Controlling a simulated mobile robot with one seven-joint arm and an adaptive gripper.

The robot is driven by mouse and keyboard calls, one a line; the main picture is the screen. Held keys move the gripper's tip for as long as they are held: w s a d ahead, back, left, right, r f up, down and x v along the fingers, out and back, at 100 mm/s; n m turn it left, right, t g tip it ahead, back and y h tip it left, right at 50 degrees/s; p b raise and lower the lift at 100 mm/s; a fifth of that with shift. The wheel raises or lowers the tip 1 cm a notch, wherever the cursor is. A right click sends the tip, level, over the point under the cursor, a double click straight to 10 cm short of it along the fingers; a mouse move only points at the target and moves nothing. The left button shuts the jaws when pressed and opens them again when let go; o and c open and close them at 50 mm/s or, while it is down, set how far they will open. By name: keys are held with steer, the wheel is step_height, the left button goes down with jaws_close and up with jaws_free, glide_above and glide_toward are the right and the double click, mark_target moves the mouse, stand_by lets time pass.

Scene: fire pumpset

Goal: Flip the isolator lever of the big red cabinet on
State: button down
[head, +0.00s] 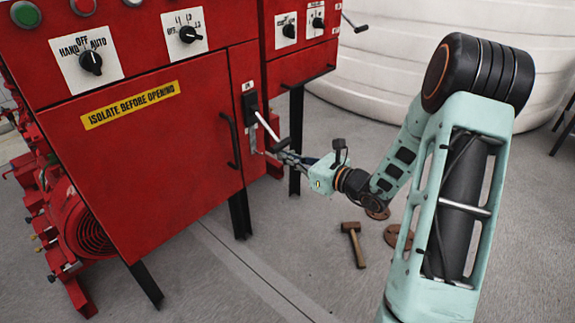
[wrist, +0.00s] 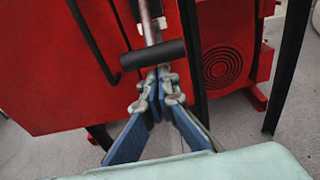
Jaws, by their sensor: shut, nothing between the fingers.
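The big red cabinet (head: 150,140) fills the left of the head view, its door marked "ISOLATE BEFORE OPENING". The isolator lever (head: 267,126) is a pale rod. It slants down and outward from a black mount (head: 250,107) on the cabinet's right part. In the wrist view the lever (wrist: 148,22) ends in a black crosswise grip (wrist: 153,54). My gripper (head: 280,155) is at the lever's lower end. In the wrist view my gripper (wrist: 158,76) is shut and empty, its tips close to the grip; I cannot tell whether they touch it.
A black door handle (head: 231,140) is left of the lever. A second red cabinet (head: 298,50) stands to the right on dark legs. A hammer (head: 353,243) and round brown discs (head: 397,236) lie on the floor. Grey floor is open in front.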

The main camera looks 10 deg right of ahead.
steer(key=shift+s+r, duration=0.1)
steer(key=shift+r, duration=0.2)
steer(key=shift+d+r, duration=0.1)
